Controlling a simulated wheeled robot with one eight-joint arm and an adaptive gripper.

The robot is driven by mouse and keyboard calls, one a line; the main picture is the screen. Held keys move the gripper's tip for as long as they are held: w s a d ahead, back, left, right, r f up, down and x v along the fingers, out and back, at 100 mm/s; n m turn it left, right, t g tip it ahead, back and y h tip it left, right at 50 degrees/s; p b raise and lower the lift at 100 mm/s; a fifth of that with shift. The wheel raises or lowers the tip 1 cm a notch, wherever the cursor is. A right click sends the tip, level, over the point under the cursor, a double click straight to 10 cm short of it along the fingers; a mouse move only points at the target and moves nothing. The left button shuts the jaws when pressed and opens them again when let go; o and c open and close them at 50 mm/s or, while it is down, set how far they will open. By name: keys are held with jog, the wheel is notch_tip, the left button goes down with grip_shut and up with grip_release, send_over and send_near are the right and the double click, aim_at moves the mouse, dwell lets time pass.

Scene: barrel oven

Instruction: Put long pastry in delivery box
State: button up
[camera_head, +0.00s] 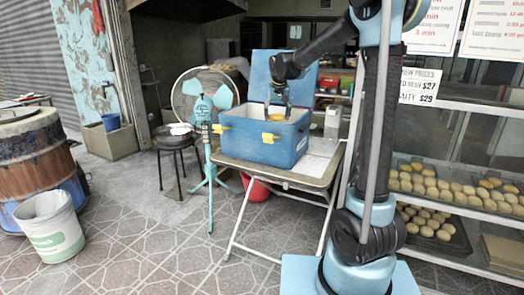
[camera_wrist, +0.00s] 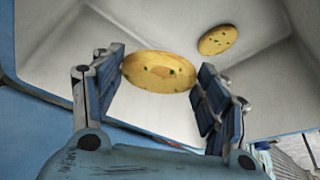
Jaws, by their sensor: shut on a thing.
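The delivery box is a blue cooler box (camera_head: 250,146) with yellow latches, standing on a folding table with its lid raised. My gripper (camera_head: 277,109) reaches down into its open top. In the wrist view my gripper (camera_wrist: 160,84) is shut on an oval golden pastry (camera_wrist: 157,72) with small dark specks, held between the two pads. The held pastry also shows as a yellow patch (camera_head: 277,117) at the box opening. A second, similar pastry (camera_wrist: 216,40) lies inside the box, beyond the right finger. The box's pale inside walls (camera_wrist: 60,40) surround both.
The folding table (camera_head: 325,175) has a little bare top right of the box. Shelves with trays of several pastries (camera_head: 440,190) stand at the right. A fan (camera_head: 205,110), a stool (camera_head: 174,142) and a white bucket (camera_head: 52,225) stand at the left.

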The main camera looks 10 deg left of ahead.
aim_at(283, 117)
jog(key=d, duration=0.1)
jog(key=d+f+m, duration=0.1)
jog(key=d, duration=0.1)
jog(key=shift+f, duration=0.3)
jog(key=shift+s+a+f, duration=0.1)
jog(key=shift+f, duration=2.4)
jog(key=shift+s+a+f, duration=0.1)
jog(key=shift+f, duration=2.4)
jog(key=shift+f, duration=0.6)
jog(key=o, duration=1.1)
jog(key=shift+c, duration=0.2)
jog(key=shift+r, duration=0.5)
jog(key=v, duration=0.7)
jog(key=shift+r, duration=0.35)
